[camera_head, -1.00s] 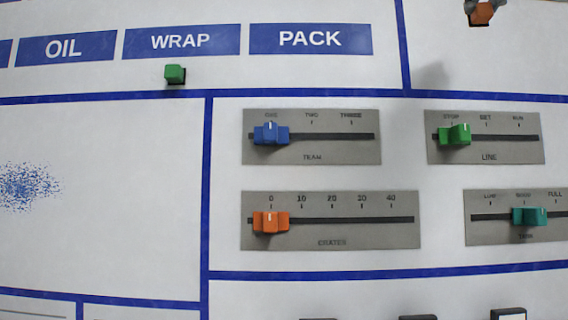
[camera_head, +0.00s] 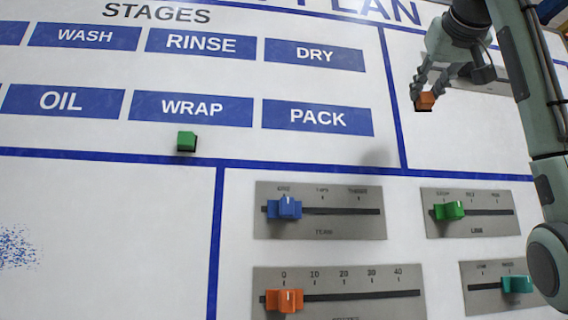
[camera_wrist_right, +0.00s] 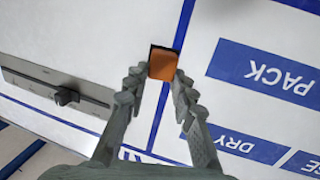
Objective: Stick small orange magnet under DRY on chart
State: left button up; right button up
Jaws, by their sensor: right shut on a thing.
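The small orange magnet (camera_head: 426,101) is between the fingertips of my right gripper (camera_head: 429,92), which is shut on it. It is right of the vertical blue line, at about the height of the PACK label. In the right wrist view the magnet (camera_wrist_right: 163,64) shows at the tips of the right gripper (camera_wrist_right: 158,88), over the blue line. I cannot tell whether it touches the board. The DRY label (camera_head: 315,53) is a blue plate in the upper row of the chart (camera_head: 225,77), up and left of the gripper. White space lies under DRY, above PACK. My left gripper is out of view.
A green magnet (camera_head: 187,141) sits under WRAP (camera_head: 191,108). Below are slider panels with blue (camera_head: 285,207), green (camera_head: 448,210), orange (camera_head: 284,300) and teal (camera_head: 517,284) knobs. Another grey slider panel (camera_head: 462,73) is behind my right gripper.

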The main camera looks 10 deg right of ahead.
jog(key=shift+d, duration=0.15)
dwell(0.5)
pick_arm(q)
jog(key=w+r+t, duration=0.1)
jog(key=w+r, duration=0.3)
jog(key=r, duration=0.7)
pick_arm(e)
jog(key=m+t+y, duration=0.1)
jog(key=m+y, duration=0.4)
jog(key=m, duration=1)
send_near(323, 86)
jog(key=w+p, duration=0.2)
jog(key=w, duration=0.2)
jog(key=shift+w, duration=0.65)
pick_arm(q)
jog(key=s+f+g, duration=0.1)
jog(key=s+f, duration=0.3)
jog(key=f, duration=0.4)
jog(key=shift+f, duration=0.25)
pick_arm(e)
jog(key=shift+w, duration=0.4)
